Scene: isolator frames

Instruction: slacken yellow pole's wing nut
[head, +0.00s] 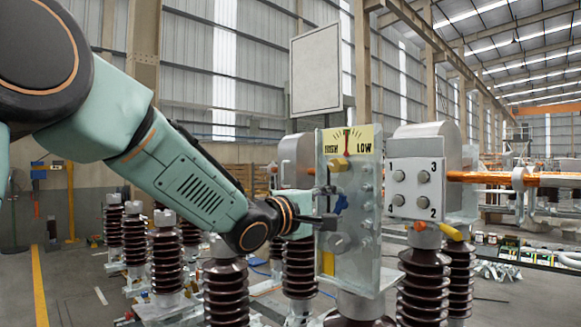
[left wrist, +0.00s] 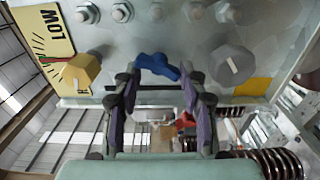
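A blue wing nut (head: 341,204) sits on the front of a pale upright plate (head: 352,285) with a yellow HIGH/LOW dial label (head: 362,141). My left gripper (head: 325,207) is just left of the wing nut, pointing at it. In the left wrist view the blue wing nut (left wrist: 158,66) lies between the tips of my left gripper (left wrist: 162,80); the fingers are apart. I cannot tell whether they touch it. A yellow patch (left wrist: 252,87) marks the plate's edge. My right gripper is in neither view.
The plate also carries a yellow hex knob (head: 339,164), a large grey hex nut (left wrist: 233,64) and several bolts. To the right is a white panel (head: 415,186) with numbered bolts and an orange bar (head: 480,177). Dark ribbed insulators (head: 226,290) stand below and left.

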